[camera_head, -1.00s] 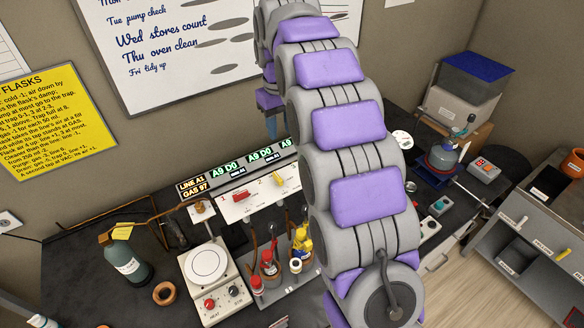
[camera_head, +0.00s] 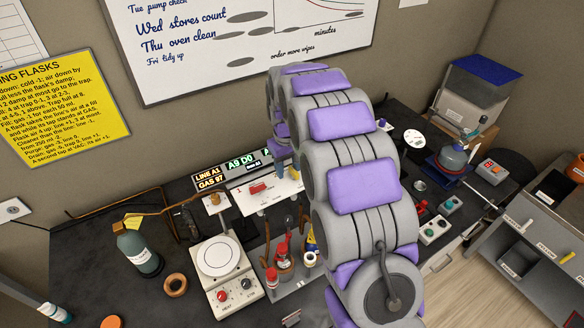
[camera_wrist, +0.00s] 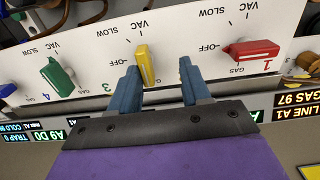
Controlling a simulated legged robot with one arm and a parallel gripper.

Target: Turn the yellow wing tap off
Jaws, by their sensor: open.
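The yellow wing tap (camera_wrist: 146,64) is on a white panel (camera_wrist: 95,50) and shows in the wrist view. Its handle runs nearly up and down in that picture, one end towards the VAC mark; the OFF mark is to its left. My gripper (camera_wrist: 157,77) is open, its blue fingers on either side of the tap's lower part. The left finger is very close to the tap; I cannot tell whether they touch. There is a clear gap to the right finger.
A red tap (camera_wrist: 252,51) is right of the gripper and a green tap (camera_wrist: 57,76) is left. Below the panel stand red-capped bottles (camera_head: 282,252) and a white hotplate (camera_head: 218,257). Lit displays (camera_head: 240,163) run along the panel's top.

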